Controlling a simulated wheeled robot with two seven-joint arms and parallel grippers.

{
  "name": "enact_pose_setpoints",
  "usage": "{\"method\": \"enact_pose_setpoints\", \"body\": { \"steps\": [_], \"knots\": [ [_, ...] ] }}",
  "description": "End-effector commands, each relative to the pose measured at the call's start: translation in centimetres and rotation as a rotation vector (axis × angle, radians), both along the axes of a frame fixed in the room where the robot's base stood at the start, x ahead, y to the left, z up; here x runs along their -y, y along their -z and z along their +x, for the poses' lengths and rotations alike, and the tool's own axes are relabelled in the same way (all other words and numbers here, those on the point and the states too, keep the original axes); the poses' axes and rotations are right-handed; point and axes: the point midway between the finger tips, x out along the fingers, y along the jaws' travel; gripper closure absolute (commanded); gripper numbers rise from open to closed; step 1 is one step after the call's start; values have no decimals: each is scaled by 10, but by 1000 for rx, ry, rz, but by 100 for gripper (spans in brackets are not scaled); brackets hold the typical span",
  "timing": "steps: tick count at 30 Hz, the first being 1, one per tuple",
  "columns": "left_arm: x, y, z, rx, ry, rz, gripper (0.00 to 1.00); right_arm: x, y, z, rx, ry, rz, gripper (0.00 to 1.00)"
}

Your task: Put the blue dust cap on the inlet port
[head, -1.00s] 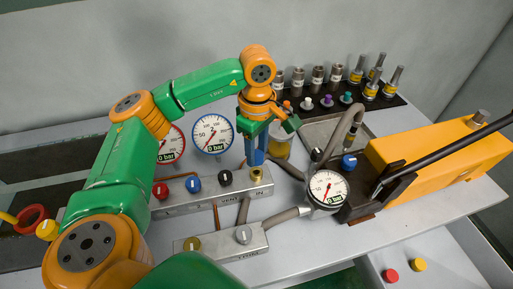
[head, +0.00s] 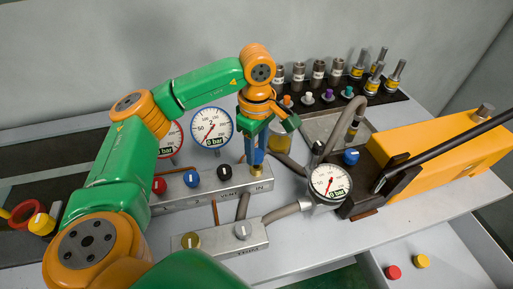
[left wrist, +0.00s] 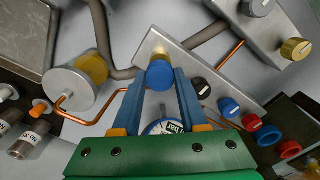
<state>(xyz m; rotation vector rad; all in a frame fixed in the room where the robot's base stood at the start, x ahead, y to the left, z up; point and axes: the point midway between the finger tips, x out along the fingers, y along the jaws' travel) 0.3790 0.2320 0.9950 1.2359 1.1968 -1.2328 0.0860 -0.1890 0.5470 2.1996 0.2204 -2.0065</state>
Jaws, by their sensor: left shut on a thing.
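The blue dust cap (left wrist: 160,76) sits between the blue-grey fingertips of my left gripper (left wrist: 160,84). The gripper is shut on it. In the head view the left gripper (head: 254,158) points down over the brass inlet port (head: 256,173), at the right end of the grey manifold block (head: 205,192) near the "IN" label. The cap is mostly hidden by the fingers there. In the left wrist view the brass port (left wrist: 163,59) shows right behind the cap's edge. I cannot tell whether the cap touches or sits on it. My right gripper is out of view.
Red (head: 159,185), blue (head: 192,179) and black (head: 224,173) knobs stand on the manifold. Two gauges rise behind it; another gauge (head: 330,181) stands right, beside the yellow pump (head: 440,155). A rack (head: 390,101) of fittings is behind.

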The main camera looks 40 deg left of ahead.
Motion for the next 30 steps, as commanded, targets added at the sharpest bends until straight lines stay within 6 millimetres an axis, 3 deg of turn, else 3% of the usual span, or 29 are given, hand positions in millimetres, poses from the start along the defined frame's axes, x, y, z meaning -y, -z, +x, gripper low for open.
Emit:
{"method": "enact_pose_setpoints", "body": {
  "steps": [30],
  "knots": [
    [0, 6, 0, 0, 0, 0, 100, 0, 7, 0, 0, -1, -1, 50]
  ]
}}
